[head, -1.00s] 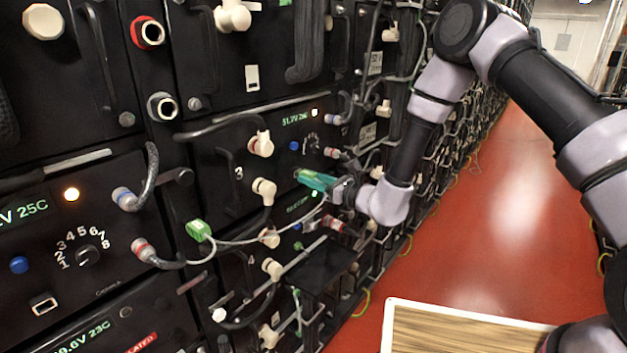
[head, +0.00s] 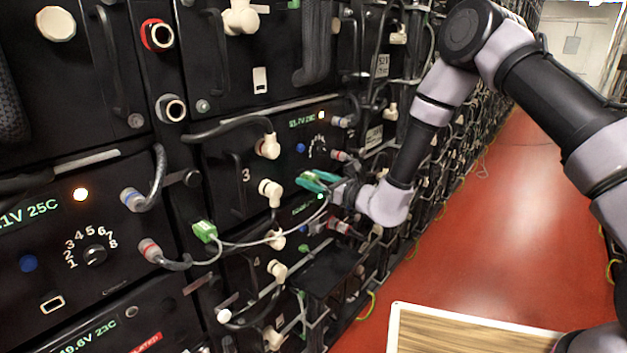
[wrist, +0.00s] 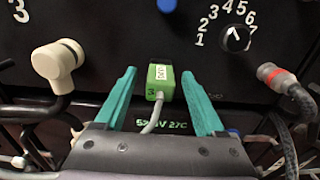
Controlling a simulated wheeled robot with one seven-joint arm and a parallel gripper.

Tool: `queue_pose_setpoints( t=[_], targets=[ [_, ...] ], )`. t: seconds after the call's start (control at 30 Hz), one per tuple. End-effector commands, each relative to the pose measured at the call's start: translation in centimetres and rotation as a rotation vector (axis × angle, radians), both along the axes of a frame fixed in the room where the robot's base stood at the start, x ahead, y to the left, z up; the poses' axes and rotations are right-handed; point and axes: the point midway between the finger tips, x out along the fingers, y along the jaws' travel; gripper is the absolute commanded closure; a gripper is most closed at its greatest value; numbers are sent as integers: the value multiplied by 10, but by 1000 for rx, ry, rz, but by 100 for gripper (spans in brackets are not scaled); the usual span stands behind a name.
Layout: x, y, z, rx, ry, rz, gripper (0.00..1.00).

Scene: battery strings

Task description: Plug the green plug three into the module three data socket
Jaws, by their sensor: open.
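My gripper (wrist: 158,74) is open, its teal fingers standing apart on either side of the green plug three (wrist: 160,84). The plug carries a white label and a 3, and its far end is against the black front of module three (wrist: 105,25). Its grey cable runs down between the fingers. The data socket is hidden behind the plug, so I cannot see how deep it sits. In the head view my gripper (head: 318,181) is at the right part of module three (head: 225,178), and the plug is not clear there.
Another green plug (head: 205,231) sits on the left rack, with a pale cable. A cream connector (wrist: 57,62) is left of my fingers and a red-ringed cable connector (wrist: 275,76) is right. A black ledge (head: 325,272) juts out below.

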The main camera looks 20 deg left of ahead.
Motion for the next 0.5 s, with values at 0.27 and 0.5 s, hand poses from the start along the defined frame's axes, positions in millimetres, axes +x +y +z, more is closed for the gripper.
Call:
queue_pose_setpoints(
  t=[0.27,0.5],
  targets=[
    [-8,-21,-1,-2,3,-2,28],
    [-26,-67,-1,-1,3,-2,28]
  ],
)
